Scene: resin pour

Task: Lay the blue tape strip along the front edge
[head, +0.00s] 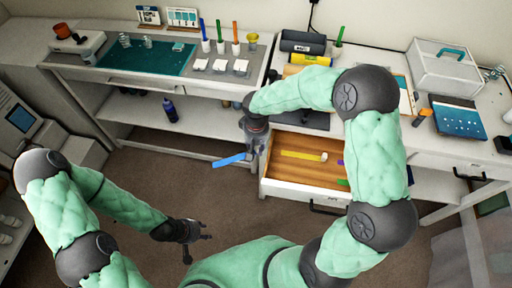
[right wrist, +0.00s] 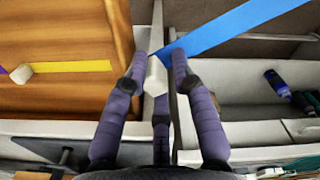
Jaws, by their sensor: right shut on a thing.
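The blue tape strip (head: 231,160) hangs out to the left of my right gripper (head: 256,140) in the head view, in the air beside the open drawer. In the right wrist view the strip (right wrist: 240,28) runs from the fingertips to the upper right. A pale block (right wrist: 155,76) sits between the fingers, seemingly at the strip's end. My right gripper (right wrist: 158,62) is shut on the strip's end. My left gripper (head: 196,244) is low, away from the benches, with fingers apart and empty. Which front edge is meant cannot be told.
The open wooden drawer (head: 275,178) holds a yellow strip (head: 302,155) with a pale block, plus purple and green pieces. A teal mat (head: 150,58) and cups lie on the left bench. A dark bottle (head: 169,110) stands on the shelf below. The floor in front is clear.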

